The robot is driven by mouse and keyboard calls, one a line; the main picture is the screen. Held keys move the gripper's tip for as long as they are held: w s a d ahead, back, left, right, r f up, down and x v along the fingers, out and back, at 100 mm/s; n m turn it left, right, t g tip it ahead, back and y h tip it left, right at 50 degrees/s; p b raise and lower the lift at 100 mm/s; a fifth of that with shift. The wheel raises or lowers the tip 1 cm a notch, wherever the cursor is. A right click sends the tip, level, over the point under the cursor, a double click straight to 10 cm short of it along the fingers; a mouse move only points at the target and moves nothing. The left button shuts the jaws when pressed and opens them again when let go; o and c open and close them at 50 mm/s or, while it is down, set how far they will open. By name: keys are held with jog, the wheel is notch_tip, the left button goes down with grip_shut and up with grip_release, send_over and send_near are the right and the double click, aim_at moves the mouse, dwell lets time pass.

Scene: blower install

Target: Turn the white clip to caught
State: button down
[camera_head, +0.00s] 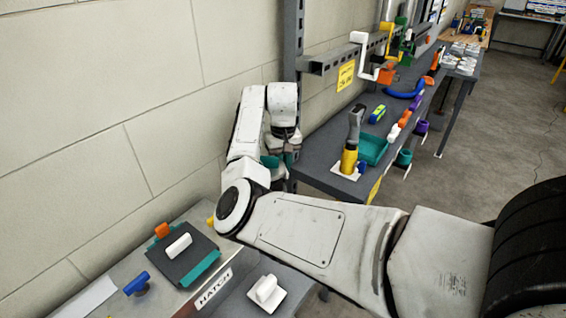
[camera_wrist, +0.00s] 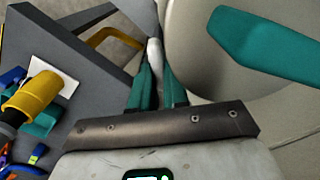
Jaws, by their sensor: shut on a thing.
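My gripper (camera_wrist: 157,72) has two teal fingers, which are closed together in the wrist view. A white rounded piece (camera_wrist: 154,48) sits between their tips; it looks like the white clip, but only its end shows. In the head view, my gripper (camera_head: 278,162) is beside the wall, at the near left end of the dark bench. My own wrist hides the piece there, so I cannot tell how the clip is turned.
A yellow-and-grey tool (camera_head: 350,150) stands on a white plate on the bench (camera_head: 325,145), near a teal bin (camera_head: 373,149). The HATCH box (camera_head: 213,288) at lower left carries a white handle (camera_head: 178,246) and a blue knob (camera_head: 137,284). A teal part (camera_wrist: 265,45) fills the wrist view's upper right.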

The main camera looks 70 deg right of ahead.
jog(key=m+p, duration=0.1)
jog(key=m, duration=0.1)
jog(key=m+p, duration=0.1)
jog(key=m, duration=0.2)
jog(key=shift+s+d+r+p, duration=0.1)
jog(key=shift+s+r+p, duration=0.1)
jog(key=shift+p, duration=0.15)
jog(key=m, duration=0.2)
jog(key=m+p, duration=0.1)
jog(key=m, duration=0.2)
jog(key=shift+s+f+m, duration=0.15)
jog(key=shift+m, duration=0.15)
jog(key=shift+p, duration=0.3)
jog(key=c, duration=1.1)
grip_release()
notch_tip(320, 180, up, 11)
jog(key=shift+f+b, duration=0.1)
jog(key=shift+b, duration=0.45)
